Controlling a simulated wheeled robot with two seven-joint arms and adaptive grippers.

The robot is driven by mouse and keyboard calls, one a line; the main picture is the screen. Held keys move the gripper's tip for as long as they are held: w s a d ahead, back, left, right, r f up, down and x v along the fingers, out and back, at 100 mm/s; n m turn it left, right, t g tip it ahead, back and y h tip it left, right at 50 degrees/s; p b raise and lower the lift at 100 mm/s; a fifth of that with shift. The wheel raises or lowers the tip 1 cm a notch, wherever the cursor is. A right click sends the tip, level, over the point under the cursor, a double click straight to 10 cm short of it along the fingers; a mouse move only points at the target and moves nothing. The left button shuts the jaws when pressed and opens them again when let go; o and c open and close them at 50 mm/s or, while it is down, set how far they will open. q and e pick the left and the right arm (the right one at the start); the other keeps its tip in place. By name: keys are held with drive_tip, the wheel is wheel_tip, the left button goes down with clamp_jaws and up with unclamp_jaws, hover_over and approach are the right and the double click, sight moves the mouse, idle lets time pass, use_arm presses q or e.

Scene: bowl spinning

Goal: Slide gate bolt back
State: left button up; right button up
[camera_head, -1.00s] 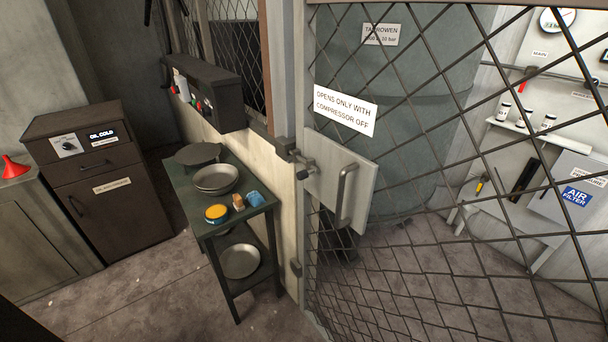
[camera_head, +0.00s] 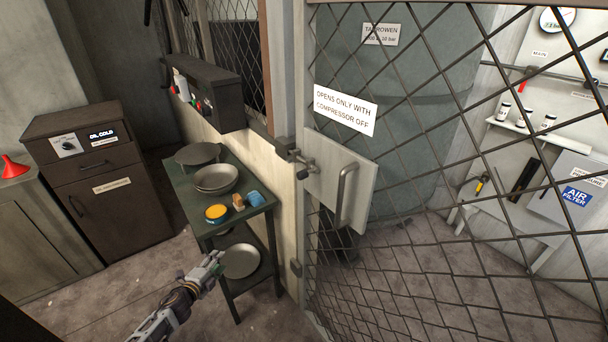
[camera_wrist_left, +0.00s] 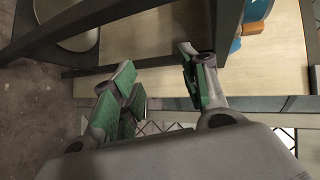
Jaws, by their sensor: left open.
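The gate bolt (camera_head: 303,166) is a small dark rod with a knob at the left edge of a grey plate (camera_head: 327,180) on the mesh gate (camera_head: 420,200). A vertical handle (camera_head: 346,195) stands on the same plate. My left gripper (camera_head: 217,262) is at the lower left of the head view, below and left of the bolt and well apart from it. In the left wrist view its green-padded fingers (camera_wrist_left: 160,92) are spread with nothing between them. The bolt cannot be made out in the wrist view. My right gripper is not in view.
A dark green shelf table (camera_head: 200,223) holding bowls, a yellow tin (camera_head: 216,213) and small items stands left of the gate, close to my left gripper. A control box (camera_head: 205,90) hangs above it. The floor in front of the gate is clear.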

use_arm(q)
drive_tip(key=w+d+r+m+t+h, duration=0.1)
drive_tip(key=w+d+r+m+h, duration=0.15)
drive_tip(key=r, duration=0.45)
drive_tip(key=w+d+r+m+h, duration=0.1)
drive_tip(key=d+r+m, duration=0.25)
drive_tip(key=r, duration=0.45)
drive_tip(key=s+d+r+m+g+h, duration=0.1)
drive_tip(key=s+d+r+m+h, duration=0.1)
drive_tip(key=d+r+m, duration=0.3)
drive_tip(key=s+d+r+m+g+h, duration=0.2)
drive_tip(key=s+d+r+m+h, duration=0.1)
drive_tip(key=r+m, duration=0.4)
drive_tip(key=s+d+r+m+g+h, duration=0.1)
drive_tip(key=s+d+r+m, duration=0.4)
drive_tip(key=r, duration=0.6)
drive_tip(key=shift+d+r+m+h, duration=0.25)
drive_tip(key=shift+d+m+h, duration=0.45)
drive_tip(key=shift+d+h, duration=0.25)
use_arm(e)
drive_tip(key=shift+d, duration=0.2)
use_arm(q)
drive_tip(key=shift+d, duration=0.1)
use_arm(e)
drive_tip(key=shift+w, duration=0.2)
